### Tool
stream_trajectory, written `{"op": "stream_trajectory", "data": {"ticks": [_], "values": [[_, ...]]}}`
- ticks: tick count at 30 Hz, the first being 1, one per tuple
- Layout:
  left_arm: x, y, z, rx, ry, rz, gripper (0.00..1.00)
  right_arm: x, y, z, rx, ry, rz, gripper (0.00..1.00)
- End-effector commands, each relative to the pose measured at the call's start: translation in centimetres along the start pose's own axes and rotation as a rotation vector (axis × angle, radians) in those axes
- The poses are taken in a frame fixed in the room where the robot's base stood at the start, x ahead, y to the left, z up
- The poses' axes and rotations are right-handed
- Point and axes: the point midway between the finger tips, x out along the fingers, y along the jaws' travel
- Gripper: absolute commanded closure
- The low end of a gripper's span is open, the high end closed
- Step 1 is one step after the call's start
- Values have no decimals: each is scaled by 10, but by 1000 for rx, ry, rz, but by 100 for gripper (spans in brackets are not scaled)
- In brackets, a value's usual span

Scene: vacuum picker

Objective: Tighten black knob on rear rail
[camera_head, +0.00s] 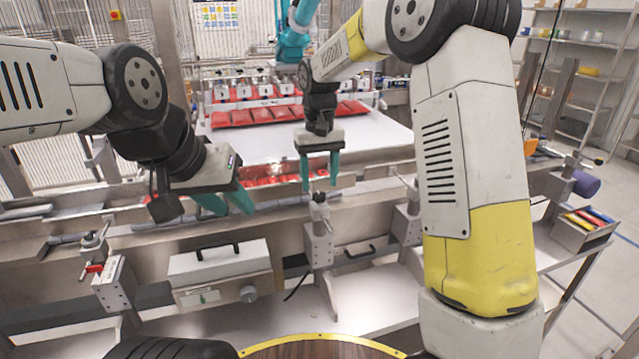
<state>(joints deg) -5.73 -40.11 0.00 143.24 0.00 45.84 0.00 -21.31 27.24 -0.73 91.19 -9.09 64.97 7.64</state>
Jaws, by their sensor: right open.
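My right gripper (320,188) has teal fingers pointing down with a clear gap between them. It hangs in front of the white table, above and close to a metal clamp post (319,230) on the rail. A small knob (319,198) tops this post just below the fingertips; its colour is hard to tell, and I cannot tell whether it is the black knob on the rear rail. No contact is clear. My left gripper (236,206) is further left, over the rail (150,226), its teal fingers apart and slanting down to the right, with nothing visible between them.
Red packs (262,114) lie in a row on the white table (375,138). Another clamp (108,280) with a red part stands left, and one more (408,218) right. A white box (220,262) with a black handle sits below the rail. A teal robot arm (292,40) stands behind.

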Motion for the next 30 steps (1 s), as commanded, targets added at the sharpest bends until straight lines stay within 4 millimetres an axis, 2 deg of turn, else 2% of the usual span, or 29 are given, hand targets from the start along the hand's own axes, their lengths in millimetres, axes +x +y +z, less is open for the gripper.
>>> {"op": "stream_trajectory", "data": {"ticks": [3,9,22,26,30], "values": [[0,0,0,0,0,0,67,-22,0,0,0,2,-1,45],[0,0,0,0,0,0,67,-42,0,0,0,0,0,45],[0,0,0,0,0,0,67,-49,3,4,4,8,-4,45],[0,0,0,0,0,0,67,-69,16,26,23,55,-22,45],[0,0,0,0,0,0,67,-97,37,71,61,142,-50,45]]}}
